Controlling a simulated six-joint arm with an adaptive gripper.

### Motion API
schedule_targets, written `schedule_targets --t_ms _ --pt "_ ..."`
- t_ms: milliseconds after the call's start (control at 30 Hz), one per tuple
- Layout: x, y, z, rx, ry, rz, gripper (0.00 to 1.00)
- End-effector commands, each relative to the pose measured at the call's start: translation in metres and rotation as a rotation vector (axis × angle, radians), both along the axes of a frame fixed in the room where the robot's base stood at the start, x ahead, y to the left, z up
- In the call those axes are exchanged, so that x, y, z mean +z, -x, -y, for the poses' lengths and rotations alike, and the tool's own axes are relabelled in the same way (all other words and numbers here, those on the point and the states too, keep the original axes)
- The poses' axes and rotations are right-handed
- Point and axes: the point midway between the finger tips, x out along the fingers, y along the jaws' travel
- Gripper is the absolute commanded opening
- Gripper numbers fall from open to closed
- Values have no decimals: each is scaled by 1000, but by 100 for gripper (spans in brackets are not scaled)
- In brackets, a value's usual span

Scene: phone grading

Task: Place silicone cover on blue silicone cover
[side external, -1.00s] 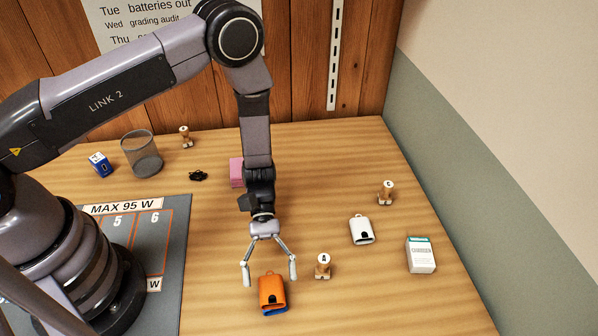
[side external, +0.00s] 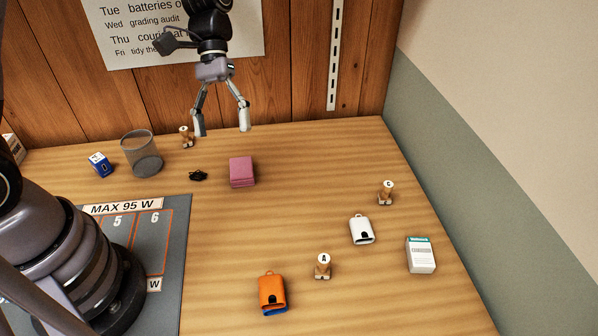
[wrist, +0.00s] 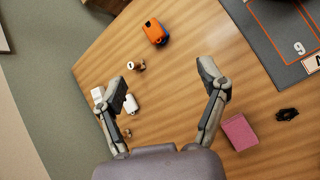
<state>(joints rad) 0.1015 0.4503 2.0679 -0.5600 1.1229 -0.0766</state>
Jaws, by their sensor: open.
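An orange silicone cover (side external: 272,290) lies at the front of the table, on top of a blue silicone cover (side external: 275,311). Only a blue edge shows below the orange one. The pair also shows at the top of the wrist view, as the orange cover (wrist: 153,30) with the blue cover (wrist: 163,41) at its edge. A white cover (side external: 361,229) with a loop and a dark cutout lies to the right, apart from them. My gripper (side external: 222,130) is open and empty, raised over the back of the table and far from the covers. Its fingers (wrist: 165,82) are spread in the wrist view.
Stamp A (side external: 323,266) stands just right of the orange cover, and stamp C (side external: 387,192) farther back. A white box (side external: 420,255) is at right. A pink block (side external: 242,172), black item (side external: 198,175), mesh cup (side external: 142,154) and blue box (side external: 100,164) are behind. The middle is clear.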

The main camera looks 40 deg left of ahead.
Motion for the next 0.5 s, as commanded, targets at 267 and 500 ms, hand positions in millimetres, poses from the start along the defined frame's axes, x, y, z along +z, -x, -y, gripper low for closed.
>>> schedule_targets --t_ms 267,500 --pt "99 56 -62 -134 -175 487 73" --pt "138 112 -105 -211 -365 840 73"
